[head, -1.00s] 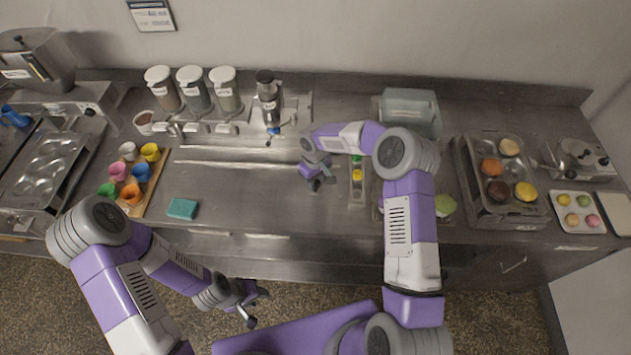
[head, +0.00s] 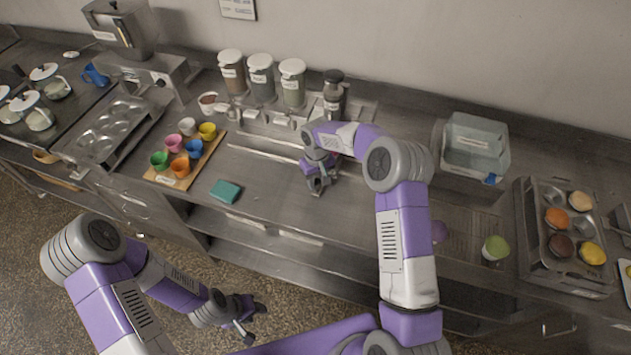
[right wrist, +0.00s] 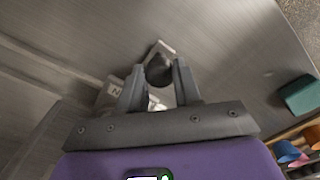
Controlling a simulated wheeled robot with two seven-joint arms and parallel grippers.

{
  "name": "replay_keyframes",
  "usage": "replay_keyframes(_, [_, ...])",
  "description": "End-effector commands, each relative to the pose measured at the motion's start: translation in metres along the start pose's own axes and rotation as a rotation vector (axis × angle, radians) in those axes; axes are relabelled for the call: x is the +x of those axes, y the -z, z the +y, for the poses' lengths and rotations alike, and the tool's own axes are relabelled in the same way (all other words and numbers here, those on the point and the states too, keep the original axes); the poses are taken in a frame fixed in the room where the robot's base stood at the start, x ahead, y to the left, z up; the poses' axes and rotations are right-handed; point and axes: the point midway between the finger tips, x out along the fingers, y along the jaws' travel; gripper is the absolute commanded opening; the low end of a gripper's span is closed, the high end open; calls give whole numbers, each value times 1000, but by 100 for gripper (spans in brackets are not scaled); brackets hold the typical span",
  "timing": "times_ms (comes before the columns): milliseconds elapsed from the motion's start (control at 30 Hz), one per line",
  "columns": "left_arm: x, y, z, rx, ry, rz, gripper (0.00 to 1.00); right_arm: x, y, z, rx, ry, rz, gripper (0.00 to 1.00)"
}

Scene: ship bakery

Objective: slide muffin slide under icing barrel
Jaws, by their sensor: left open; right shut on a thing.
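Three white-lidded icing barrels (head: 261,78) stand on a dispenser with spouts at the back of the counter. A dark-topped cylinder (head: 333,92) stands right of them. My right gripper (head: 319,186) is low over the counter, in front of and right of the barrels. In the right wrist view its fingers (right wrist: 160,84) are shut on a small pale piece with a dark round top (right wrist: 160,68), apparently the muffin slide. Its lower part is hidden by the fingers. My left gripper (head: 246,316) is open and empty, in front of the counter.
A metal rail (head: 265,151) runs along the counter before the barrels. A board of coloured cups (head: 150,177) and a teal sponge (head: 225,191) lie left. A clear bin (head: 475,146) and a muffin tray (head: 528,240) stand right. My right arm hides the counter behind it.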

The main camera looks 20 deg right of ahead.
Motion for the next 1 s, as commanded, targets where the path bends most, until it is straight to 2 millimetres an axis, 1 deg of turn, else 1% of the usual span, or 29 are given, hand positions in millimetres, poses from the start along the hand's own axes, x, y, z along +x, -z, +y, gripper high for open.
replay_keyframes(233, [0, 0, 0, 0, 0, 0, 43, -1, 1, -1, 2, -1, 0, 0])
replay_keyframes(267, [0, 0, 0, 0, 0, 0, 43, -1, 1, -1, 2, -1, 0, 36])
replay_keyframes(400, [0, 0, 0, 0, 0, 0, 43, -1, 1, -1, 0, -1, 0, 58])
replay_keyframes(433, [0, 0, 0, 0, 0, 0, 43, -1, 1, -1, 0, -1, 0, 59])
replay_keyframes(667, [0, 0, 0, 0, 0, 0, 43, 0, 0, -1, -1, -1, 0, 59])
replay_keyframes(767, [0, 0, 0, 0, 0, 0, 43, -5, 1, -1, -1, -2, 1, 59])
replay_keyframes(867, [1, 0, 0, 0, 0, 0, 43, -18, 2, 0, -2, -3, 4, 59])
replay_keyframes(1000, [2, 0, -1, 0, 0, 0, 43, -42, 1, 0, 0, -3, 4, 59])
